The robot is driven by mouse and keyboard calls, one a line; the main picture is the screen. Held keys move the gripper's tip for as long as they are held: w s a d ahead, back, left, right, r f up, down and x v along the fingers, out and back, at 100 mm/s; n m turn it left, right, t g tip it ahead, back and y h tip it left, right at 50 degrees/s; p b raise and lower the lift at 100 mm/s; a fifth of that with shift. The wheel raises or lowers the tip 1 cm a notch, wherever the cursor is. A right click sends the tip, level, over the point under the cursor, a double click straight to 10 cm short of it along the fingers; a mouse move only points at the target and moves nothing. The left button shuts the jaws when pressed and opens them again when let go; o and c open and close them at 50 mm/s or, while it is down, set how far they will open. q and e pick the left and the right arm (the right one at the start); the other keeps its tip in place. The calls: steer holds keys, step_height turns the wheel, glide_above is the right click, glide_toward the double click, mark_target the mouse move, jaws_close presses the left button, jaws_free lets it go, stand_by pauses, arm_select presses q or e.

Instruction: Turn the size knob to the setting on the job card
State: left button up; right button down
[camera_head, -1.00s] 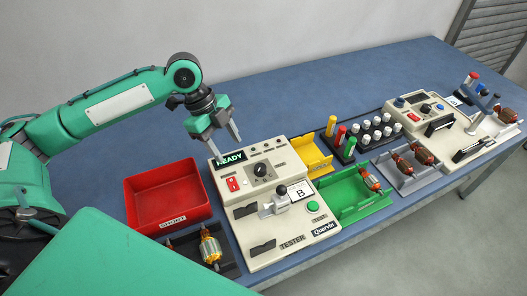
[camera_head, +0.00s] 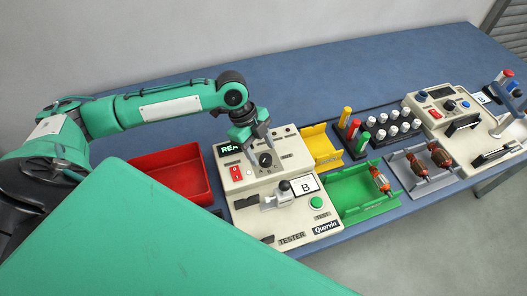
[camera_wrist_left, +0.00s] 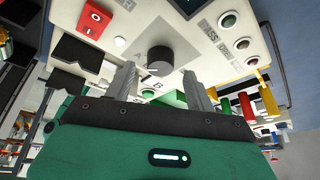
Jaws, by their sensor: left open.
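The tester (camera_head: 282,205) is a cream box with a black round size knob (camera_head: 265,161) on its upper panel. The job card (camera_head: 306,187) reads "B" and stands on the tester below and right of the knob. My left gripper (camera_head: 259,147) is open just above the knob. In the left wrist view the knob (camera_wrist_left: 159,61) lies just beyond the gap between the open fingertips (camera_wrist_left: 158,74), with no clear contact. Letters A and B show beside the knob there; its white mark is too small to read surely. My right gripper is not in view.
A red bin (camera_head: 171,173) stands left of the tester. A green tray (camera_head: 358,197) with an armature and a yellow tray (camera_head: 321,147) stand to its right. Coloured pegs, a grey tray (camera_head: 424,172) and another machine (camera_head: 455,110) are farther right. The table behind is clear.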

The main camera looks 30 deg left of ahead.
mark_target(266, 160)
arm_select(q)
steer(key=shift+x, duration=1.15)
